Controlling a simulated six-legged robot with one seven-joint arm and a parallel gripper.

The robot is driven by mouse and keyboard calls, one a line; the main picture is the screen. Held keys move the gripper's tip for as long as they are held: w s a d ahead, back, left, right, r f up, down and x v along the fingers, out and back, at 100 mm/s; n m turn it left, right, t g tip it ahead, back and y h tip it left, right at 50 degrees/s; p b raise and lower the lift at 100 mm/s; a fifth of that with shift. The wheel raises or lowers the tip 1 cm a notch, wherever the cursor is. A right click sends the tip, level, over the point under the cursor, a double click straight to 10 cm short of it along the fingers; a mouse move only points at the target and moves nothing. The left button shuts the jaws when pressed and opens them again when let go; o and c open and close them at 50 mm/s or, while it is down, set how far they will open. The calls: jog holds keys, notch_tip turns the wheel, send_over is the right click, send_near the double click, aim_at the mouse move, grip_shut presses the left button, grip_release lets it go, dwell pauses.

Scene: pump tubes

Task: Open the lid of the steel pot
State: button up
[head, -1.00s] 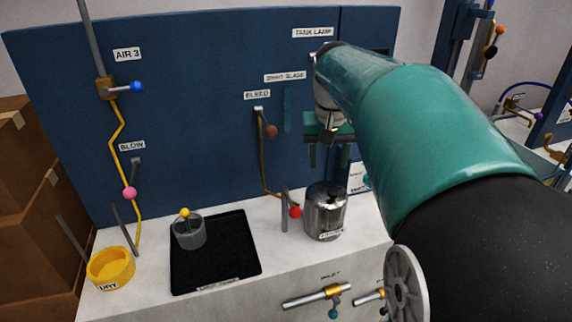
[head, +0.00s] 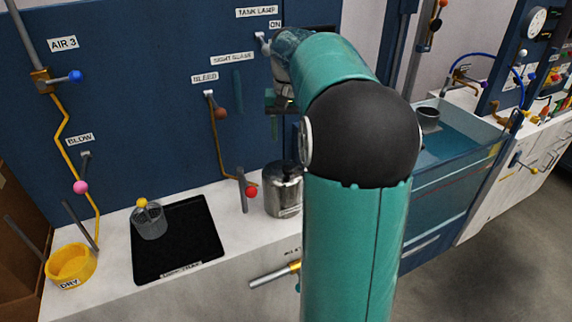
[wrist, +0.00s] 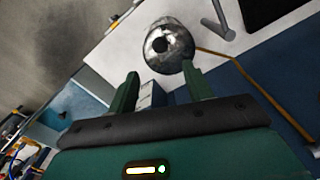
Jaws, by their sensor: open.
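The steel pot (head: 283,192) stands upright on the white counter, its right side partly hidden by my arm in the head view. In the wrist view the pot (wrist: 176,52) is seen from above, with its lid on and a dark round knob (wrist: 160,45) on the lid. My gripper (wrist: 158,88) is open and empty, its two green fingers apart, with the pot beyond the fingertips and not touching them. In the head view my gripper (head: 284,105) is above the pot, in front of the blue panel, partly hidden by my wrist.
A red-knobbed valve and grey post (head: 243,191) stand just left of the pot. A yellow DRY bowl (head: 71,264) is farther left. A glass water tank (head: 455,150) stands to the right.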

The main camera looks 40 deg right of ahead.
aim_at(288, 168)
notch_tip(288, 168, down, 11)
jog(key=shift+f, duration=0.1)
dwell(0.3)
grip_shut()
